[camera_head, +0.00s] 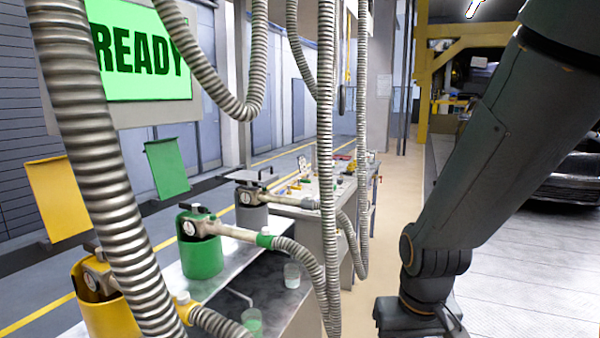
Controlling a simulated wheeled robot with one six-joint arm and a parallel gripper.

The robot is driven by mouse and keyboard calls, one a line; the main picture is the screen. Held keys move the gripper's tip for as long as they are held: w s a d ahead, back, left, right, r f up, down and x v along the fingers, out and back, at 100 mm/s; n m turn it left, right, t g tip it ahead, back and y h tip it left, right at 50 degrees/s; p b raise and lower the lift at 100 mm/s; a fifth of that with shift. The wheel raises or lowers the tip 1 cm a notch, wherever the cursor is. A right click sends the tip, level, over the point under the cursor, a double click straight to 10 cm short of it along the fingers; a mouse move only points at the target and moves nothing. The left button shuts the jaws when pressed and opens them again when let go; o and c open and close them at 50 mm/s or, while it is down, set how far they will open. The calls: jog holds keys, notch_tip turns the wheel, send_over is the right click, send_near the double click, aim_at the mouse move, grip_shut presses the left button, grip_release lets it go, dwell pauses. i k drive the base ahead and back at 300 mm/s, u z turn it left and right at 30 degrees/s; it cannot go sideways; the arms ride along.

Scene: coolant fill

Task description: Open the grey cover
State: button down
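A flat grey plate, which looks like the grey cover (239,175), lies roughly level at the far end of the bench row, with a small dark part at its right edge. Below and beside it are a grey canister (251,214) and a nozzle with a ribbed hose. My arm comes down on the right of the view, well apart from the plate. Its wrist reaches the bottom edge, and the gripper's fingers are out of the picture.
A green canister (202,256) and a yellow canister (106,307) hold nozzles, with upright green (167,168) and yellow (60,198) panels behind. Ribbed hoses (326,120) hang across the front. A screen (143,50) reads READY. Floor (395,215) is clear between bench and arm.

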aim_at(266, 178)
jog(key=z, duration=0.3)
jog(key=i, duration=1.35)
jog(key=u, duration=0.7)
